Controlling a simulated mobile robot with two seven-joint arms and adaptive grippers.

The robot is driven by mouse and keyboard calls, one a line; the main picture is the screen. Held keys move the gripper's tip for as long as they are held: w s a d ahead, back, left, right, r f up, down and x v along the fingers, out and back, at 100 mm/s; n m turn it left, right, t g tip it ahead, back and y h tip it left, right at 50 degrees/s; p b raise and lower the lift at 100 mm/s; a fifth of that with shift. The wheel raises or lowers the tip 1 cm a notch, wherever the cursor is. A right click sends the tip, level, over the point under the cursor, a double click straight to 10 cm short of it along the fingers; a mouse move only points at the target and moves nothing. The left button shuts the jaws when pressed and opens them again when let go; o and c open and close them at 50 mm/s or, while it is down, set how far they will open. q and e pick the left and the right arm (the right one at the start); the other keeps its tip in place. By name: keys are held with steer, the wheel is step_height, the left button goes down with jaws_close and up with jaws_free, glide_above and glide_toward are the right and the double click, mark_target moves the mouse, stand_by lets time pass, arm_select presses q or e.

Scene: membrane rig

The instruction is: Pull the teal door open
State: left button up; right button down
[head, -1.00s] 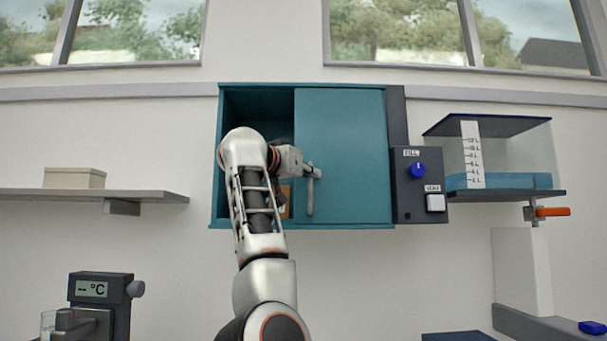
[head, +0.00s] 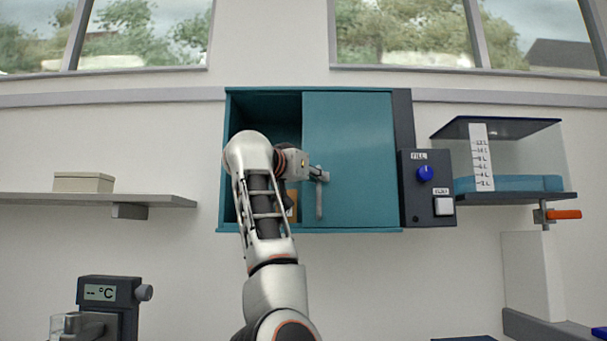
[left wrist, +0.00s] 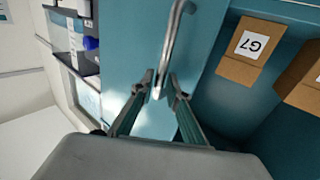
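The teal door (head: 358,150) covers the right part of a teal wall cabinet (head: 264,90); the left part is uncovered. A vertical metal bar handle (head: 319,203) is near the door's left edge. My left gripper (head: 318,174) is at the handle's upper part in the head view, partly hidden by its own wrist. In the left wrist view, the handle (left wrist: 174,40) runs between the fingertips of my left gripper (left wrist: 160,82), which are close on either side of it; the gripper looks shut on it. My right gripper is out of view.
Brown boxes, one marked G7 (left wrist: 241,68), stand inside the cabinet. Right of the door are a control panel (head: 415,208) with a blue knob and a clear tank (head: 520,157). A shelf (head: 160,201) with a beige box is at left.

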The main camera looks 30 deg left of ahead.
arm_select(q)
steer(key=s, duration=1.1)
steer(key=shift+a, duration=0.25)
steer(key=shift+f, duration=0.1)
